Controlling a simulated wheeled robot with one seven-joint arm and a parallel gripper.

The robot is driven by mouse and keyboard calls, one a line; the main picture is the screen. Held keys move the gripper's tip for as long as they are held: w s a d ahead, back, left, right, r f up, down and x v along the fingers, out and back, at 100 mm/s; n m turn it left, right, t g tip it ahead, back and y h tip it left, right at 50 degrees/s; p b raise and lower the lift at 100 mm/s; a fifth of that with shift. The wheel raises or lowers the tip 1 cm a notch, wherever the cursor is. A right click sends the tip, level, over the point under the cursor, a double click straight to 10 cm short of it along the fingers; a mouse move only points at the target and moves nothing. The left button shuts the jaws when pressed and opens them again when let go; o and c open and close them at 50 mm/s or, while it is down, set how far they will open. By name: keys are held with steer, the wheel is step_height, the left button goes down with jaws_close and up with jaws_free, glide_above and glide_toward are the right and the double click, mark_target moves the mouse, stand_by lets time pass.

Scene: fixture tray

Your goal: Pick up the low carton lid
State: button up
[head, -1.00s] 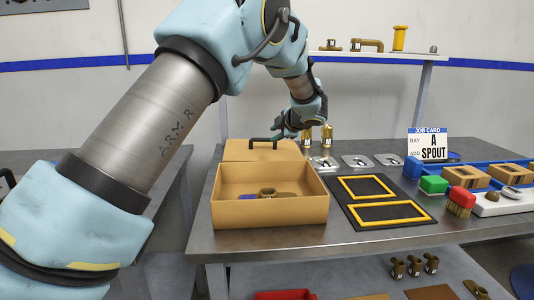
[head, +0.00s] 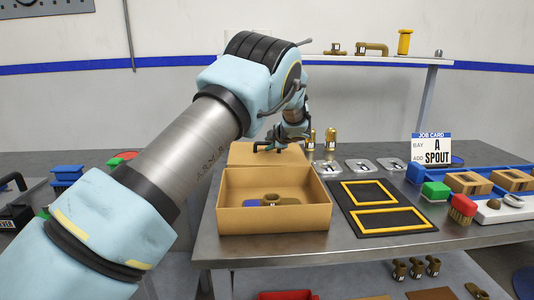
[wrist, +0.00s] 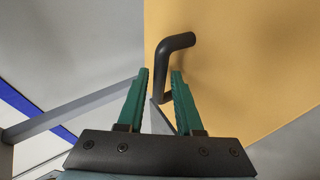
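The low carton lid (head: 240,155) is a flat tan panel just behind the open tan carton (head: 272,219). It fills the right of the wrist view (wrist: 250,70). Its black bar handle (wrist: 178,44) shows there, with one end reaching down between my fingertips. My gripper (head: 272,146) is at the handle in the head view, partly hidden by my wrist. In the wrist view its green fingers (wrist: 160,75) are apart, on either side of the handle. I cannot tell whether either finger touches it.
The carton holds a brass fitting (head: 270,200) and something blue. Brass fittings (head: 331,139) stand behind the lid. A black mat with yellow frames (head: 381,207) lies to the right. A blue tray (head: 415,172) and brushes (head: 462,208) are farther right.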

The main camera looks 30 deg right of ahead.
steer(key=shift+c, duration=0.2)
jaws_close()
stand_by(0.4)
